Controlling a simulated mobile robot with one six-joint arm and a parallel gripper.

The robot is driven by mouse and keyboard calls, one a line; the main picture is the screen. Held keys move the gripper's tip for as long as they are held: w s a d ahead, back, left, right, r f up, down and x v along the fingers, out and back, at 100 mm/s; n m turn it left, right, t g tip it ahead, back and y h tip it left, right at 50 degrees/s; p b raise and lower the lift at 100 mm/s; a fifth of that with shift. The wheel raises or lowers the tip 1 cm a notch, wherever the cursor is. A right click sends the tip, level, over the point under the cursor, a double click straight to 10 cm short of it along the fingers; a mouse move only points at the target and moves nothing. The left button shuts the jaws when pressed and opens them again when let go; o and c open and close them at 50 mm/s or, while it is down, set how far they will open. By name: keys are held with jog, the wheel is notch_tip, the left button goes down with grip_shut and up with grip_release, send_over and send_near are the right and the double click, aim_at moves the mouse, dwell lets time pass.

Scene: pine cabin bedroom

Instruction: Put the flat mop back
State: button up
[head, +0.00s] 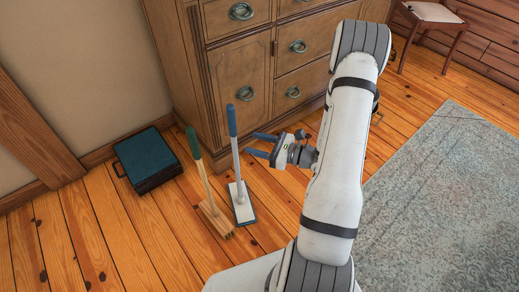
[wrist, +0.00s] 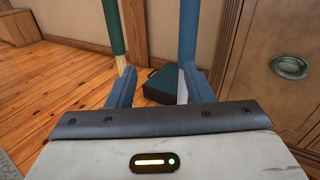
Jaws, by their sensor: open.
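The flat mop (head: 234,140) stands upright on the floor in the head view, with a blue upper handle, a pale lower shaft and a flat white head edged in blue. My gripper (head: 251,144) is open and empty just right of its handle, with its fingers pointing at it. In the wrist view, the mop's blue handle (wrist: 188,32) rises beyond the fingers of my gripper (wrist: 159,72), lined up near the right finger, which hides part of the shaft. I cannot tell whether they touch.
A green-handled broom (head: 194,146) stands close left of the mop, also in the wrist view (wrist: 113,25). A dark teal case (head: 148,157) lies behind it. A wooden dresser (head: 240,60) stands behind. A grey rug (head: 440,190) covers the right floor.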

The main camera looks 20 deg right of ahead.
jog(key=s+a+r+n+g+h, duration=0.1)
jog(key=s+a+r+n+g, duration=0.9)
jog(key=n+g, duration=0.35)
jog(key=s+d+r+n+t+h, duration=0.3)
jog(key=s+r+n+h, duration=0.3)
jog(key=n+h, duration=0.6)
jog(key=shift+s+d, duration=0.7)
jog(key=shift+s, duration=0.25)
